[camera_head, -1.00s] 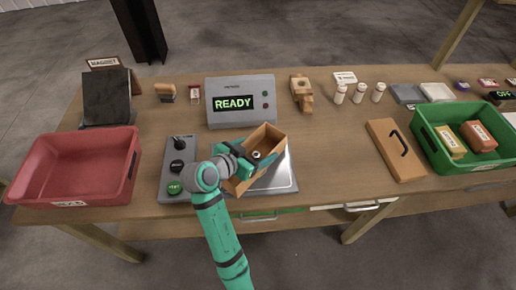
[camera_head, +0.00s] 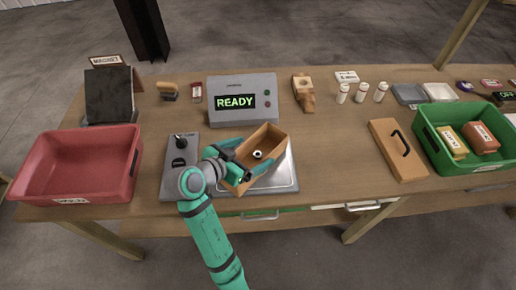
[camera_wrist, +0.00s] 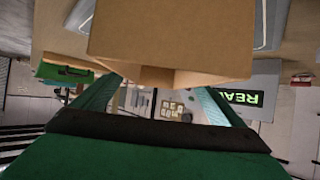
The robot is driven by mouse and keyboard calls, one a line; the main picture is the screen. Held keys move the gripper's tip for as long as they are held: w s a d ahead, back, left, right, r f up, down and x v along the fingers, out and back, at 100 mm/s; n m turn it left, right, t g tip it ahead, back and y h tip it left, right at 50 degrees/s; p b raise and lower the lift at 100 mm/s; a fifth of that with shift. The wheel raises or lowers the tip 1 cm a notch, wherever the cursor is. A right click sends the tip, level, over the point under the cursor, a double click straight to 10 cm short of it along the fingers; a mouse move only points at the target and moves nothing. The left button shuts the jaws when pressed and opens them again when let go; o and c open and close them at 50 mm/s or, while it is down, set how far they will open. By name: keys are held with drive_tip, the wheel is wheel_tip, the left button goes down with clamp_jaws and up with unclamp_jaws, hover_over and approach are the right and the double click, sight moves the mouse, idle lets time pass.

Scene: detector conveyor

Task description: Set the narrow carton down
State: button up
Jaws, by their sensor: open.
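The narrow carton (camera_head: 274,139) is an open-topped brown box with a small round white-and-dark item inside. It lies turned at an angle over the silver plate (camera_head: 285,181) in front of the READY display. I cannot tell whether its base fully touches the plate. My gripper (camera_head: 243,166) is open at the carton's near left side. In the wrist view, the carton (camera_wrist: 170,30) fills the top middle, close beyond the open fingers of my gripper (camera_wrist: 163,86). Contact between fingers and carton is not clear.
The display box (camera_head: 242,88) stands behind the plate. A grey control panel (camera_head: 172,190) is left of it, partly hidden by my arm. A red bin (camera_head: 45,192) is at far left.

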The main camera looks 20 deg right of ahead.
drive_tip(key=v, duration=0.7)
idle(0.5)
